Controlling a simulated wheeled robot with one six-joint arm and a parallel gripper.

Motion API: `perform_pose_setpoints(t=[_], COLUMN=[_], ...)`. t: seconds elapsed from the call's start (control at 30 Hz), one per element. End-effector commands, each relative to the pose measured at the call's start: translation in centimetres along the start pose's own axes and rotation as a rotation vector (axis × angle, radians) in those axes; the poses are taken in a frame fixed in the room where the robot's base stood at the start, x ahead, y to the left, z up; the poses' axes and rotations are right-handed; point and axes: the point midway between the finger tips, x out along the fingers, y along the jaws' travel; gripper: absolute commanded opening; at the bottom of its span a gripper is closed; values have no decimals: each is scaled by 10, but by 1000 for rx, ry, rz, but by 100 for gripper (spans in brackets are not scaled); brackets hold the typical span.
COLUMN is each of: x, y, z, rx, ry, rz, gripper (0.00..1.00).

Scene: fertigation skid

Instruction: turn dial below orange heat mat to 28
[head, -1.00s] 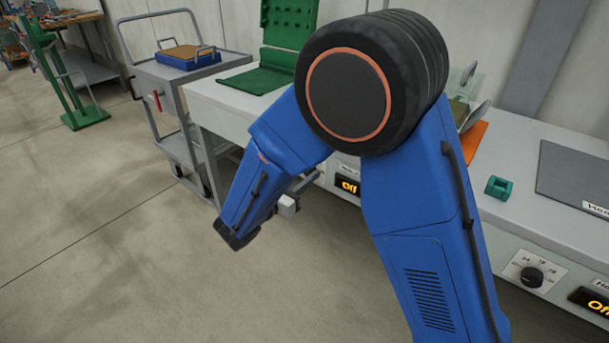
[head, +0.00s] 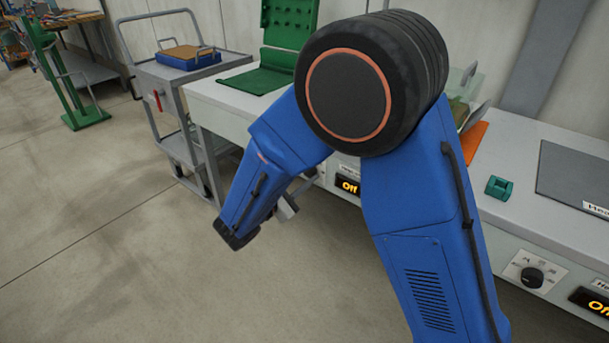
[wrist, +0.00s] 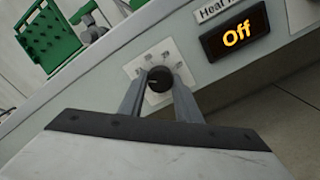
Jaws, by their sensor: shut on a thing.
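A black round dial (wrist: 159,80) sits on a white scale plate on the bench front in the wrist view. My gripper (wrist: 160,88) is shut on this dial, with one grey finger on each side of it. A display (wrist: 236,36) beside it glows orange with "Off", under a partly cut-off "Heat" label. In the head view my arm hides the dial, and the same kind of "Off" display (head: 347,186) shows beside my arm. A small part of the orange mat (head: 472,143) shows on the bench behind my arm. The number the dial points at is too small to read.
Another dial (head: 531,277) and "Off" display (head: 590,301) are on the bench front at right, below a grey mat (head: 575,180). A small green block (head: 499,188) lies on the bench top. A grey cart (head: 182,90) stands at left. The floor in front is clear.

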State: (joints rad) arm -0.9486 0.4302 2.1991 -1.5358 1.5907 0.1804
Motion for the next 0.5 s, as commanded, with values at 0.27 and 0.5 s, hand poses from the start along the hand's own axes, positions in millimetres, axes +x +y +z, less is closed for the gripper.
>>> perform_pose_setpoints(t=[0.27, 0.5], x=[0, 0], y=[0, 0], z=[0, 0], rx=[261, 488], ry=[1, 1], rz=[0, -1], gripper=[8, 8])
